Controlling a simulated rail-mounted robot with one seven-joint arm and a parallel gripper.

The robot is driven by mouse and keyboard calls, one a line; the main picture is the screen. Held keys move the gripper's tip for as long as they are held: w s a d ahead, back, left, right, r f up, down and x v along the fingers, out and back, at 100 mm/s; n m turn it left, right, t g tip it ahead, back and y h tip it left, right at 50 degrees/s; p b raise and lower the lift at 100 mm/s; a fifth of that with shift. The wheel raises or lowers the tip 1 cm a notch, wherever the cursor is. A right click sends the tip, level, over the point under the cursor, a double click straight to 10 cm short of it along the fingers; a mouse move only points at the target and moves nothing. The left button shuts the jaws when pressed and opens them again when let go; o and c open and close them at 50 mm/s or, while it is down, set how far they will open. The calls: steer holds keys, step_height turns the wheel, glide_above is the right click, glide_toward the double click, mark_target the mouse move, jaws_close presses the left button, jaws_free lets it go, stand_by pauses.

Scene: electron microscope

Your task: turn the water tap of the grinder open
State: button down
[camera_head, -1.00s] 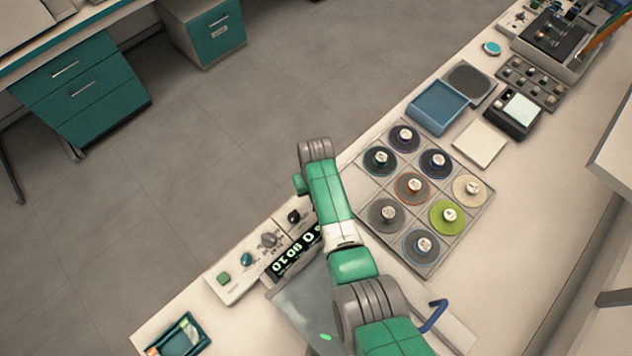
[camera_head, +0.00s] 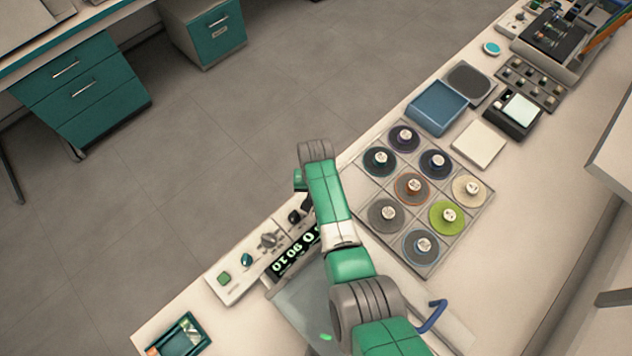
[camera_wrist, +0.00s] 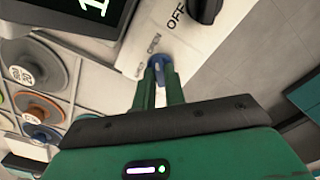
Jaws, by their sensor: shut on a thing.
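The water tap (camera_wrist: 159,75) is a small blue piece between my fingertips in the wrist view, mostly covered by them. Small SHUT and OPEN labels are printed on the pale panel beyond it, with OPEN just above the fingers. My gripper (camera_wrist: 158,66) has its green fingers closed on the tap. In the head view my arm reaches over the grinder (camera_head: 228,289) at the bench's front edge and hides the tap.
A dark knob (camera_wrist: 205,8) by the OFF mark stands close to the fingers. The grinder's lit display (camera_head: 294,254) is beside my arm. A tray of discs (camera_head: 432,268) lies to the right. A blue curved pipe (camera_head: 432,317) stands behind my arm.

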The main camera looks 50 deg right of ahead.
steer(key=c, duration=1.5)
jaws_free()
steer(key=shift+o, duration=0.2)
step_height(320, 180, up, 8)
steer(key=shift+f+p, duration=0.1)
steer(key=shift+p, duration=1.1)
